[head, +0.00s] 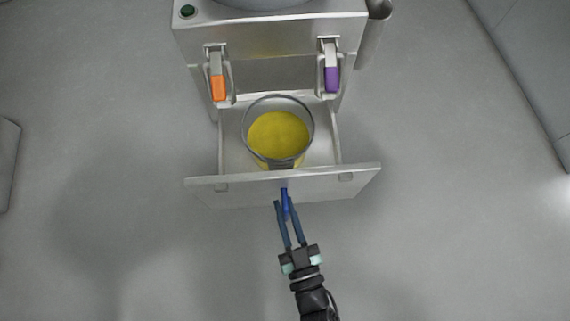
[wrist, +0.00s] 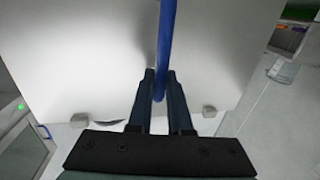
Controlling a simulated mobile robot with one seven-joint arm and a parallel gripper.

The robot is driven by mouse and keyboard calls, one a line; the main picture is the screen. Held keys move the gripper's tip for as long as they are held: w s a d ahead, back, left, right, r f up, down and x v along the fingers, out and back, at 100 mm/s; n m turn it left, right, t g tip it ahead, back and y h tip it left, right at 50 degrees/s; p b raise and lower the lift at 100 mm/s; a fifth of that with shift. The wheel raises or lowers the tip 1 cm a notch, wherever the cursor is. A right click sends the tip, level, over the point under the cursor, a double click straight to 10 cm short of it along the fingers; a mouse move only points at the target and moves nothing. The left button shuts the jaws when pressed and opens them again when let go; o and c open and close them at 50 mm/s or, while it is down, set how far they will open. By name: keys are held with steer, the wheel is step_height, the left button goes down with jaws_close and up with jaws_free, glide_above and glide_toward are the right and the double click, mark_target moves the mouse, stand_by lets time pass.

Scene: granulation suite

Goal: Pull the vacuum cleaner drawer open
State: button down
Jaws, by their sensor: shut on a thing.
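The vacuum cleaner drawer (head: 235,195) is pulled out from the metal machine. Its front panel also fills the upper part of the wrist view (wrist: 90,60). A blue handle (wrist: 166,45) is on the panel's front; it shows small in the head view (head: 284,190). My gripper (head: 282,203) is at the panel's front with its two dark fingers on either side of the handle, shut on it. In the wrist view the fingertips (wrist: 160,75) flank the handle. Inside the drawer stands a clear round container (head: 278,135) with yellow contents.
The machine body (head: 270,35) stands behind the drawer. It has an orange latch (head: 218,88) on the left, a purple latch (head: 332,80) on the right and a green button (head: 187,11). Open grey floor (head: 120,240) lies around the drawer. A grey cabinet (head: 530,60) stands far right.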

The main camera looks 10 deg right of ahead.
steer(key=c, duration=0.8)
jaws_free()
steer(key=shift+c, duration=0.2)
steer(key=s+d+p, duration=0.1)
steer(key=s+p, duration=0.2)
steer(key=s, duration=1)
steer(key=shift+d+p, duration=0.15)
steer(key=shift+p, duration=0.2)
